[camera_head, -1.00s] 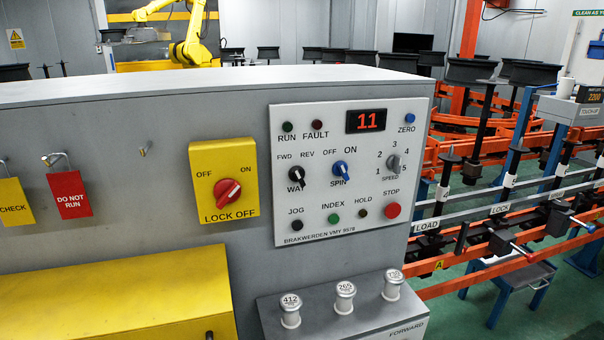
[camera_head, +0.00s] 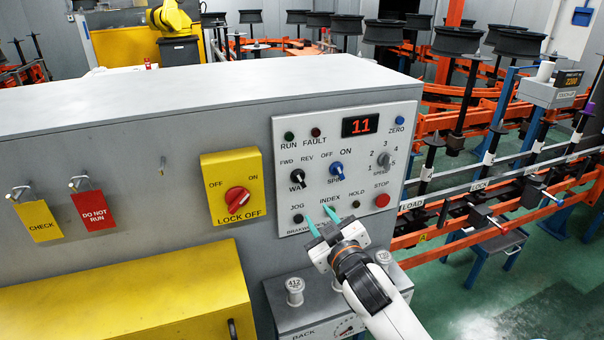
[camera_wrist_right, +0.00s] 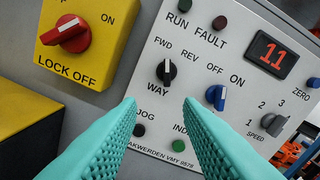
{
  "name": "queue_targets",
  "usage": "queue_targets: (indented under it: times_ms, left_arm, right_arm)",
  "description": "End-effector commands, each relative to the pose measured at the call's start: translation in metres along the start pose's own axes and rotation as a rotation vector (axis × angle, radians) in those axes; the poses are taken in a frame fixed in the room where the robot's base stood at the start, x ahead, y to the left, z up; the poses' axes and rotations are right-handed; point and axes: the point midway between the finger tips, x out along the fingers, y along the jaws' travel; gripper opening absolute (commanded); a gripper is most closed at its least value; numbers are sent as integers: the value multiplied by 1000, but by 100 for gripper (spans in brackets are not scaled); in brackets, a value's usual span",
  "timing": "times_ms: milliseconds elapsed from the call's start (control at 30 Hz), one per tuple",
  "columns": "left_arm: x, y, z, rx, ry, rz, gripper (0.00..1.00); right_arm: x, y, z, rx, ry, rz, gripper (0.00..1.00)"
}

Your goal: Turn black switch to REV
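The black switch (camera_head: 297,177), labelled WAY, is on the white control panel (camera_head: 392,168) between the FWD and REV labels. In the right wrist view the black switch (camera_wrist_right: 165,72) stands roughly upright, its pointer between FWD and REV; I cannot tell its exact setting. My right gripper (camera_head: 321,221) is in front of the lower part of the panel, below the switch. In the right wrist view its two teal fingers (camera_wrist_right: 160,104) are apart with nothing between them, and the switch lies just beyond and above the tips. My left gripper is out of view.
A blue SPIN switch (camera_head: 336,169) is right of the black one, and a grey SPEED knob (camera_head: 384,160) farther right. The yellow LOCK OFF box (camera_head: 234,186) with a red knob is to the left. A grey ledge with white knobs (camera_head: 295,291) is below.

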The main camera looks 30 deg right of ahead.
Motion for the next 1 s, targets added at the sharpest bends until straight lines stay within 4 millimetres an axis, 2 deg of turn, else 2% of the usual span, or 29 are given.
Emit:
queue_targets:
  times_ms: [33,167,500,700,1000]
  left_arm:
    - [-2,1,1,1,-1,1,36]
    - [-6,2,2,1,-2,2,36]
    - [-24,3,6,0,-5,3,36]
    - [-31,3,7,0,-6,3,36]
    - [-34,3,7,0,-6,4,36]
  right_arm:
    - [-1,-6,12,-2,-25,-11,33]
    - [6,-10,20,-4,-43,-20,33]
    - [70,-12,23,-3,-40,-19,33]
    - [101,-12,23,-4,-41,-18,33]
    - [117,-10,22,-4,-40,-17,33]
